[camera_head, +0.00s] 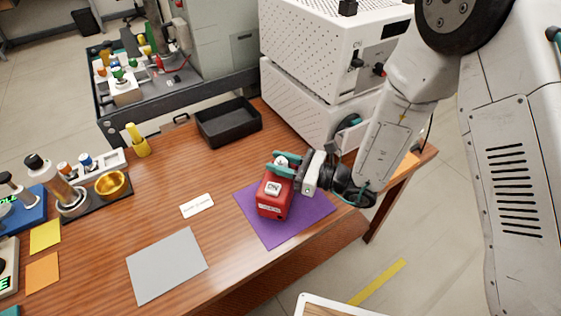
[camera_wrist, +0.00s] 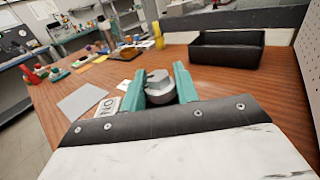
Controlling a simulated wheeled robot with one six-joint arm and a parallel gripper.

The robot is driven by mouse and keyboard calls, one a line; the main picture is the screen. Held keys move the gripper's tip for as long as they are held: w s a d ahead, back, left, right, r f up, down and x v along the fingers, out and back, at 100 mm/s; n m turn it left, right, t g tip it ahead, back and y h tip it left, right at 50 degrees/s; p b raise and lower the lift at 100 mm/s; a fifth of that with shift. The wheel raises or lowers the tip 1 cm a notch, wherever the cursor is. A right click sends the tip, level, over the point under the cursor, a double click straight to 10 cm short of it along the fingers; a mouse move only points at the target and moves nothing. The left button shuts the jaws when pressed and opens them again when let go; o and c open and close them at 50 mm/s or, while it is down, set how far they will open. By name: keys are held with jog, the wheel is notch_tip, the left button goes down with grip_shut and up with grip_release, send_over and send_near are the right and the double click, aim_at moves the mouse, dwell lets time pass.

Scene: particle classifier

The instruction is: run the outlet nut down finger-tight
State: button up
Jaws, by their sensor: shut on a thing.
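A red box-shaped device (camera_head: 272,205) with a white label reading ON stands on a purple mat (camera_head: 313,216) on the wooden table. A grey metal nut (camera_wrist: 160,88) with a hexagonal top sits at the top of the device. My gripper (camera_head: 281,164) reaches in from the right, its teal fingers on both sides of the nut. In the wrist view the teal fingers (camera_wrist: 162,88) are shut on the nut. The label shows beside the left finger there, and most of the red body is hidden below my gripper.
A black open tray (camera_head: 229,124) and white perforated machines (camera_head: 303,105) stand behind. A grey mat (camera_head: 167,266) and a small white card (camera_head: 197,206) lie to the left. Bottles and a gold bowl (camera_head: 110,185) stand further left. The table's front edge is close to the purple mat.

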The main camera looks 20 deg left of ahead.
aim_at(287, 164)
dwell(0.3)
jog(key=o, duration=1)
jog(key=shift+c, duration=0.2)
jog(key=shift+s+d, duration=0.2)
jog(key=shift+d, duration=1.75)
jog(key=shift+s+d, duration=0.2)
jog(key=shift+d, duration=1.75)
